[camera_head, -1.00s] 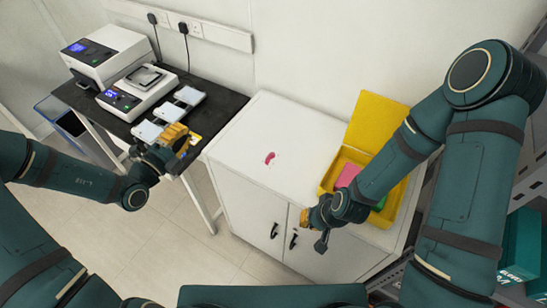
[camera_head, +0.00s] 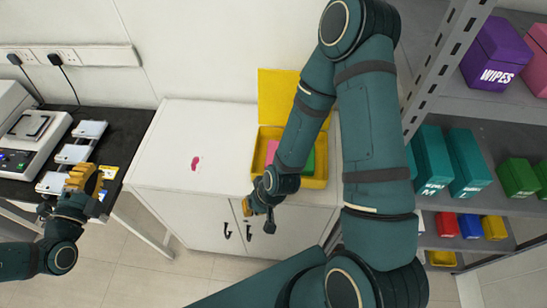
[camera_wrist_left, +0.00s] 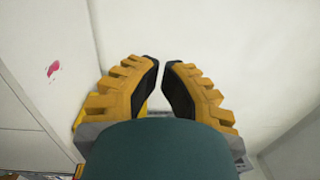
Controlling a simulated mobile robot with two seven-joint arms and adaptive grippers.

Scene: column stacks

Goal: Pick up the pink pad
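The pink pad (camera_head: 271,152) stands in the yellow bin (camera_head: 279,88) on the white cabinet, partly hidden by my right arm. A green piece (camera_head: 309,163) is beside it in the bin. My right gripper (camera_head: 255,211) hangs in front of the bin and cabinet edge, seen small and side-on; I cannot tell its opening. My left gripper (camera_head: 84,178) is over the front right of the black table, away from the bin. In the left wrist view its yellow fingers (camera_wrist_left: 161,63) stand apart with a narrow empty gap.
White trays (camera_head: 75,153) and a balance (camera_head: 33,131) stand on the black table (camera_head: 125,125). At right, a grey shelf rack (camera_head: 480,108) holds coloured boxes, with its post close to my right arm.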

